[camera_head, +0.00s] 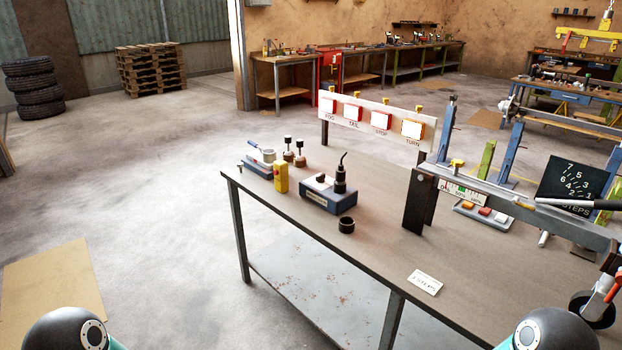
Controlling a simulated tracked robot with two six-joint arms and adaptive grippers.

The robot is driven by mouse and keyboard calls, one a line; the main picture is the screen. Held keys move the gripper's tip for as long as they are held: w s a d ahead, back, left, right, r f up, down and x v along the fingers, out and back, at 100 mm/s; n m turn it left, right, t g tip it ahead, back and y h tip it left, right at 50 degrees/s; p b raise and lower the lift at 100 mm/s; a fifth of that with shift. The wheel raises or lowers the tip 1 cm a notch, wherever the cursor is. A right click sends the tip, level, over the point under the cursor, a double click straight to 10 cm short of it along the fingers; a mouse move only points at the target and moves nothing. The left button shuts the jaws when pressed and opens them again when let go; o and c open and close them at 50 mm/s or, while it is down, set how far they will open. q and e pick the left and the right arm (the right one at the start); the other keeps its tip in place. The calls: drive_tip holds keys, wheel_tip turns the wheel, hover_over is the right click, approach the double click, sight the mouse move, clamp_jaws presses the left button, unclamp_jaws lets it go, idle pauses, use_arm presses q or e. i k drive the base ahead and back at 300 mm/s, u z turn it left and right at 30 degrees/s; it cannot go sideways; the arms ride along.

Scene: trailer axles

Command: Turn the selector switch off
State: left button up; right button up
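A blue box with a grey top (328,199) stands on the workbench, left of the middle of its top. It has a pale label on its front, a small dark knob (320,178) on top and a tall black plug-like part (341,180) with a bent end. The knob may be the selector switch, but it is too small to read its position. A yellow box (281,177) stands upright to the left of the blue box, apart from it. Only rounded parts of my two arms show at the bottom edge; neither gripper is in view.
A black ring (347,225) and a white card (425,283) lie on the workbench (300,215). A lamp board (376,120) stands along the far edge. A metal beam on a dark post (413,203) blocks the right side. The front left of the top is clear.

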sight(320, 178)
drive_tip(key=z, duration=0.15)
drive_tip(key=i, duration=0.9)
drive_tip(key=u, duration=0.1)
drive_tip(key=k, duration=0.35)
drive_tip(key=u, duration=0.85)
drive_tip(key=i, duration=1.05)
drive_tip(key=z, duration=0.25)
